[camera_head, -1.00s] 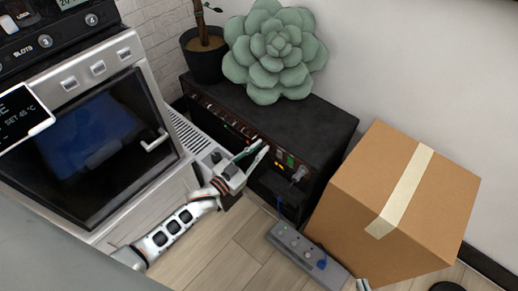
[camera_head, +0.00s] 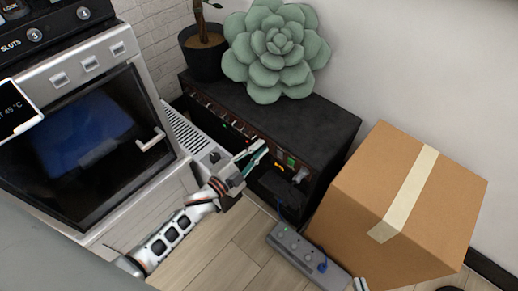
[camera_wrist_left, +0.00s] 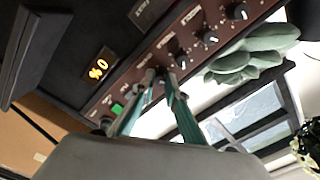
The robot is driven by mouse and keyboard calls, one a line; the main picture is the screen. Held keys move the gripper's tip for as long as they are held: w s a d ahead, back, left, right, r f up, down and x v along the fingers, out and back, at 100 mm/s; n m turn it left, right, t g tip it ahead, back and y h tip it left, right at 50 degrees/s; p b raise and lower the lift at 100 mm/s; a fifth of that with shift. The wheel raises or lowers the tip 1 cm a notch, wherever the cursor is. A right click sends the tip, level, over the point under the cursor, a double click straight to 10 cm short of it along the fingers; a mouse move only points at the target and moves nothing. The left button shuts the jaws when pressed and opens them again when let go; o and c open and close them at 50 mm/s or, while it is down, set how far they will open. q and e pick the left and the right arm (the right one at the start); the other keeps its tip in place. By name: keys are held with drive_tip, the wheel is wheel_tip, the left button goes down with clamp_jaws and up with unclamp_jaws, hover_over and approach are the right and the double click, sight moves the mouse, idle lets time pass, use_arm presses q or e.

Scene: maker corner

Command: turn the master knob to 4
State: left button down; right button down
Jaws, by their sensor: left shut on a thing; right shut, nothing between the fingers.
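The black amplifier (camera_head: 300,115) stands against the wall, with a row of knobs along its dark red front panel. In the left wrist view the panel (camera_wrist_left: 130,75) shows several black knobs, a lit orange display (camera_wrist_left: 98,67) and a green light. My left gripper (camera_head: 258,150) is at this panel. In the wrist view its teal fingers (camera_wrist_left: 158,82) are shut around a knob (camera_wrist_left: 159,74), mostly hidden between the tips. Its label and pointer are not readable.
A succulent (camera_head: 277,50) and a potted plant (camera_head: 204,50) stand at the back. A cardboard box (camera_head: 400,200) is close on the right. A grey power strip (camera_head: 300,250) lies on the floor in front. An oven (camera_head: 95,125) stands to the left.

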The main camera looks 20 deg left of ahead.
use_arm(q)
drive_tip(key=shift+f+m, duration=0.15)
drive_tip(key=shift+m, duration=0.15)
idle(0.4)
drive_tip(key=c, duration=2)
unclamp_jaws()
drive_tip(key=shift+s, duration=0.15)
drive_tip(key=v, duration=1.1)
drive_tip(key=shift+s+a, duration=0.15)
drive_tip(key=shift+s, duration=0.25)
